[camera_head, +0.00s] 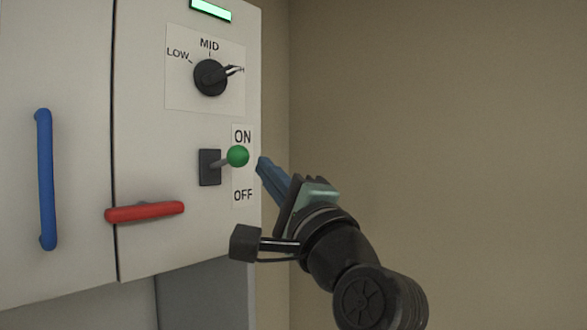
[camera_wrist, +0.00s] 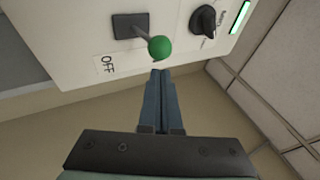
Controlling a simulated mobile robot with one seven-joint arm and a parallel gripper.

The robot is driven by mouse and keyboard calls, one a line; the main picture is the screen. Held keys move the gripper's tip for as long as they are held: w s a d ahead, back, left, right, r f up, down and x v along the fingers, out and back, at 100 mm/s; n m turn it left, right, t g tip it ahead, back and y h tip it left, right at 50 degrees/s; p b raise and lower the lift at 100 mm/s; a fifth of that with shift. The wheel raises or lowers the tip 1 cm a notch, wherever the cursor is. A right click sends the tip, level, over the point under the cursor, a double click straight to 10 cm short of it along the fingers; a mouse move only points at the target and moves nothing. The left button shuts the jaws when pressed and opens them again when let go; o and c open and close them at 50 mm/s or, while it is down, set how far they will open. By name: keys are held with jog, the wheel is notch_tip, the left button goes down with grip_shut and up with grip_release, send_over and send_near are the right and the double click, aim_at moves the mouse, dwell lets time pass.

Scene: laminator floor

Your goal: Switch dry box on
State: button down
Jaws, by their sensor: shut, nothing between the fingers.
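The dry box (camera_head: 150,120) is a white cabinet at the left of the head view. Its lever switch has a dark base plate (camera_head: 209,167) and a green ball knob (camera_head: 238,156), beside ON and OFF labels. The lever sticks out toward the right, with the knob nearer the ON label. In the wrist view the green knob (camera_wrist: 159,47) is just beyond my fingertips, and the OFF label (camera_wrist: 106,65) shows. My gripper (camera_head: 260,164) is shut and empty, its blue fingers just right of the knob. In the wrist view the closed fingertips (camera_wrist: 161,73) appear apart from the knob.
Above the switch is a black dial (camera_head: 210,77) marked LOW and MID, with a lit green display (camera_head: 211,10) over it. A red handle (camera_head: 145,212) is lower left and a blue handle (camera_head: 45,180) is far left. The space before the bare wall (camera_head: 440,110) is clear.

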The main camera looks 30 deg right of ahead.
jog(key=shift+w+a+r, duration=0.15)
jog(key=shift+w+a, duration=0.15)
jog(key=shift+a, duration=0.05)
jog(key=r+p, duration=0.1)
jog(key=r, duration=0.1)
jog(key=r+p, duration=0.1)
jog(key=shift+w+a+r+p, duration=0.1)
jog(key=shift+w+r+p, duration=0.15)
jog(key=shift+r+p, duration=0.05)
jog(key=shift+f, duration=0.1)
